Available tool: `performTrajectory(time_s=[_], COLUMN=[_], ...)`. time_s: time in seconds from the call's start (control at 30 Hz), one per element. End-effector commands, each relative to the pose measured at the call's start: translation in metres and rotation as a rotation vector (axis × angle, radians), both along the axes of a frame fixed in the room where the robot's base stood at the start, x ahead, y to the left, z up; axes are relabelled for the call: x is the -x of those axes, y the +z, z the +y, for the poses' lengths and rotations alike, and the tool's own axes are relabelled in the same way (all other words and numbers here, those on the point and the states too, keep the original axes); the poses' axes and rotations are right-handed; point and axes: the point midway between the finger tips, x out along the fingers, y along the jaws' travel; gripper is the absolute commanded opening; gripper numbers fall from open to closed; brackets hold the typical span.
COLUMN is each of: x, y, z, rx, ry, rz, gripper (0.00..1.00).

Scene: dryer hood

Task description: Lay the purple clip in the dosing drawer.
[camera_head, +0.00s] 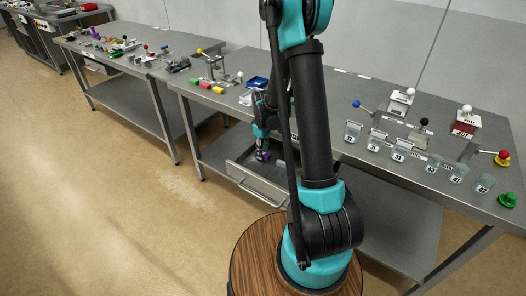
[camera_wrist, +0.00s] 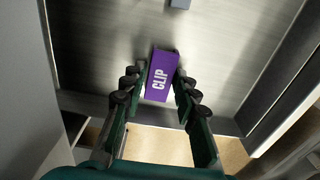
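The purple clip (camera_wrist: 162,75), a small block lettered CLIP, is between my gripper's fingers (camera_wrist: 160,70) in the wrist view, slightly tilted in the picture. The fingers stand around it, with a narrow gap showing at its left side, so my gripper looks open. In the head view my gripper (camera_head: 262,151) points down into the pulled-out dosing drawer (camera_head: 241,176), with the clip (camera_head: 263,156) at its tips. The drawer's bare metal floor (camera_wrist: 105,50) lies behind the clip in the wrist view. Whether the clip touches the floor is hard to tell.
A small grey piece (camera_wrist: 180,3) shows at the wrist view's top edge. Drawer walls (camera_wrist: 275,105) stand close on the right and near side. The steel bench (camera_head: 345,150) above carries labelled clear cups (camera_head: 376,142), levers and coloured blocks (camera_head: 206,85).

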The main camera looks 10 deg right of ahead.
Motion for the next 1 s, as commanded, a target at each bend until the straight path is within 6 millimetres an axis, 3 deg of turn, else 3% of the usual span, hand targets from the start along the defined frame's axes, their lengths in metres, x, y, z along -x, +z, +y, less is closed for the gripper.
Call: performTrajectory(time_s=[0.1, 0.53, 1.0], x=[0.000, 0.000, 0.000], y=[0.000, 0.010, 0.089], z=[0.000, 0.000, 0.000], rx=[0.000, 0.000, 0.000], ry=[0.000, 0.000, 0.000], rz=[0.000, 0.000, 0.000], gripper=[0.45, 0.45, 0.45])
